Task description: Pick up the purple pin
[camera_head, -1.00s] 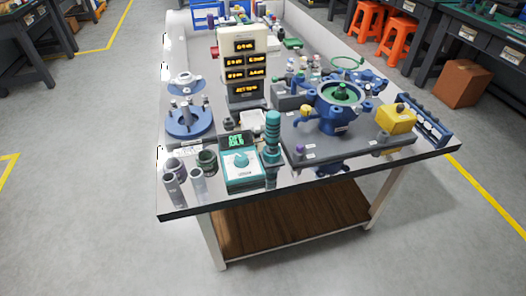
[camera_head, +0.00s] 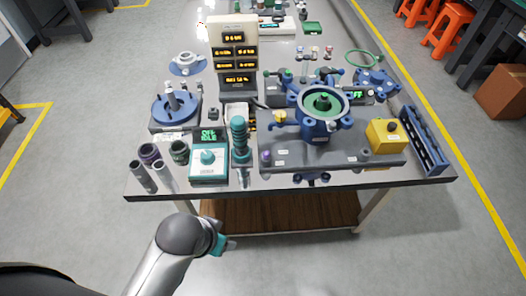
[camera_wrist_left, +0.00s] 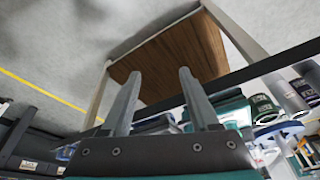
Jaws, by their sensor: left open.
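The purple pin (camera_head: 267,155) is a small purple piece at the left front of the grey base plate (camera_head: 340,156) on the workbench, in the head view. I cannot make it out in the left wrist view. My left gripper (camera_head: 222,244) is below and in front of the bench's front edge, left of the pin and well apart from it. In the left wrist view, its two fingers (camera_wrist_left: 160,74) are spread with nothing between them. My right gripper is in neither view.
A teal control box (camera_head: 208,165), a teal ribbed column (camera_head: 239,138) and several grey cylinders stand left of the plate. A blue valve body (camera_head: 319,126) and a yellow box (camera_head: 386,138) stand on it. The bench's front edge (camera_head: 290,188) lies between gripper and pin.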

